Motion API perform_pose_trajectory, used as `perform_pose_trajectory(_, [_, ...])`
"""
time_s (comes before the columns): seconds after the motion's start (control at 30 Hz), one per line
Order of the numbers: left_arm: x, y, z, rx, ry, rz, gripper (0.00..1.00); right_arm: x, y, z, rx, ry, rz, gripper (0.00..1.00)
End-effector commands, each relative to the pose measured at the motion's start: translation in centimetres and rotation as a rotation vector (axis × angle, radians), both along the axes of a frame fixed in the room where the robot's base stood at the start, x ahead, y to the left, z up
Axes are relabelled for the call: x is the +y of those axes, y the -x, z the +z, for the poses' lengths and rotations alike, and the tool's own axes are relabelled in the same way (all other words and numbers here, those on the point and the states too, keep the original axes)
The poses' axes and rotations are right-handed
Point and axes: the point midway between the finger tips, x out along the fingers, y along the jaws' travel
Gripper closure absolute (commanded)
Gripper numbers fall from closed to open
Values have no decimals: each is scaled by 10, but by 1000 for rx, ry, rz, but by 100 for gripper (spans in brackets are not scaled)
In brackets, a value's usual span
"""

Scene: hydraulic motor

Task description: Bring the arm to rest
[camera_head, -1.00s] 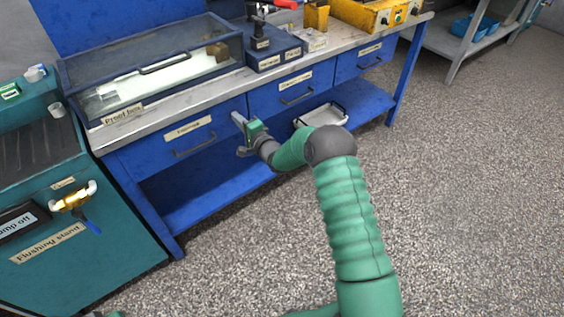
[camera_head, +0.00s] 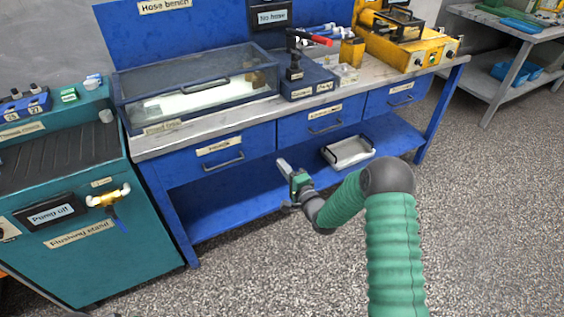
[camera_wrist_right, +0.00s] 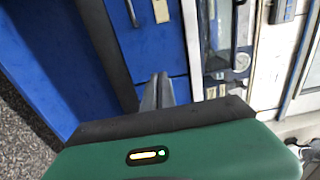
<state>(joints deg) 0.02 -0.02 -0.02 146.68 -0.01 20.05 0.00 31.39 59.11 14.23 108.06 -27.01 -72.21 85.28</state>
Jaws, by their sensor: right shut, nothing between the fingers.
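My right arm, green with grey joints, reaches in from the lower right in the head view. Its right gripper (camera_head: 281,164) is in front of the blue bench (camera_head: 190,205), near the left and middle drawers. The fingers are together with nothing between them; they also show side by side in the right wrist view (camera_wrist_right: 157,90). No contact with the bench is clear. My left gripper is not in view.
On the bench stand a lidded clear box (camera_head: 195,92), a blue press-like device (camera_head: 308,85) and a yellow machine (camera_head: 405,45). A white tray (camera_head: 349,152) lies on the lower shelf. The teal flushing stand (camera_head: 85,230) is at left.

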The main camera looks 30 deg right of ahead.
Motion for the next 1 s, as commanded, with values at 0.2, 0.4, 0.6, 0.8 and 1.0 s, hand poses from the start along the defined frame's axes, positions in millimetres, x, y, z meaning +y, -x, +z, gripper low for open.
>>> perform_pose_trajectory(0.2, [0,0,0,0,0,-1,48,3,4,0,16,24,5,100])
perform_pose_trajectory(0.4, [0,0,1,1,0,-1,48,50,34,-5,356,506,123,100])
perform_pose_trajectory(0.6, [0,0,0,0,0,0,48,85,158,-12,782,1056,457,100])
perform_pose_trajectory(0.8, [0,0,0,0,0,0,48,106,268,-10,960,1268,805,100])
perform_pose_trajectory(1.0, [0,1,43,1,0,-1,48,119,324,35,1006,1326,1010,100])
